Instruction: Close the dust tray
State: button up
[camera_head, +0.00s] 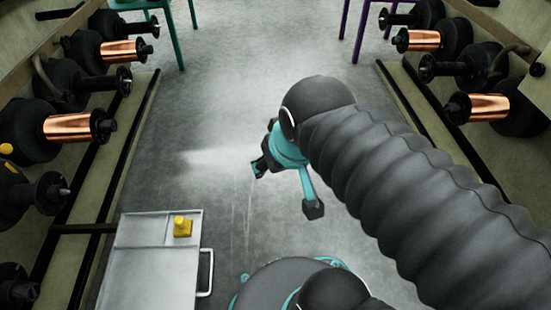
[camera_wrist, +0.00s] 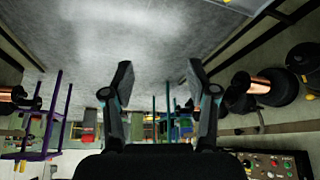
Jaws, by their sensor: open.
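A pale grey tray (camera_head: 140,268) with a raised rim is at the lower left in the head view. An upright handle-like bar (camera_head: 208,272) stands out from its right side. A small yellow block with a knob (camera_head: 182,228) is in its far right part, beside a thin divider. I cannot tell how far the tray is pulled out; its near end is cut off. My gripper (camera_head: 285,190) is open and empty, above the floor, right of and beyond the tray. Its spread fingers also show in the wrist view (camera_wrist: 159,75). A pale edge at that view's top right may be the tray.
Racks with copper spools (camera_head: 80,126) and black spindles line the left; more copper spools (camera_head: 476,107) are on the right. A teal-legged stand (camera_head: 176,35) and a purple-legged one (camera_head: 361,30) are at the far end. The grey floor (camera_head: 225,95) between is clear. The wrist view shows a button panel (camera_wrist: 268,164).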

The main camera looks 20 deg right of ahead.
aim_at(147, 267)
jog(key=z, duration=0.3)
jog(key=k, duration=0.4)
jog(key=u, duration=1.15)
